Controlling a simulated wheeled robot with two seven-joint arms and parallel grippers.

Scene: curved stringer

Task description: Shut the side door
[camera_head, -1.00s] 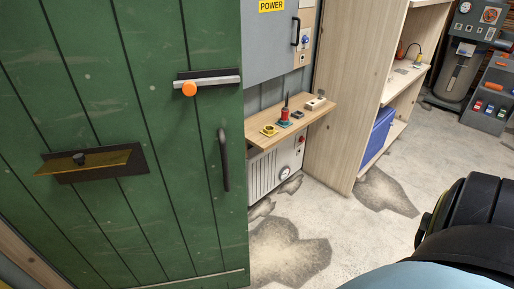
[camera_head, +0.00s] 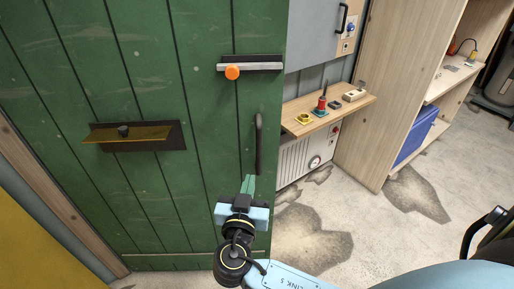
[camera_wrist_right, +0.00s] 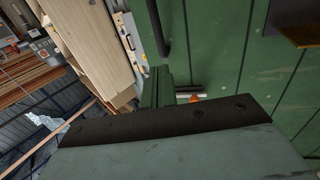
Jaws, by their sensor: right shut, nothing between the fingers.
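The side door (camera_head: 180,190) is a green plank door filling the left half of the head view. A dark vertical handle (camera_head: 259,143) sits near its right edge. Above it is a metal bolt with an orange knob (camera_head: 232,72). My right gripper (camera_head: 248,184) is shut and empty, in front of the door just below the handle. In the right wrist view the gripper's fingers (camera_wrist_right: 158,88) point at the green door (camera_wrist_right: 225,60), beside the dark handle (camera_wrist_right: 158,28). I cannot tell whether the fingertips touch the door. My left gripper is not in view.
Right of the door is a wooden shelf (camera_head: 325,118) with small items, above a pale heater-like box (camera_head: 300,160). A wooden rack (camera_head: 375,80) holds a blue bin (camera_head: 416,136). The concrete floor (camera_head: 370,245) is clear with dark patches. A yellow panel (camera_head: 35,240) stands at lower left.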

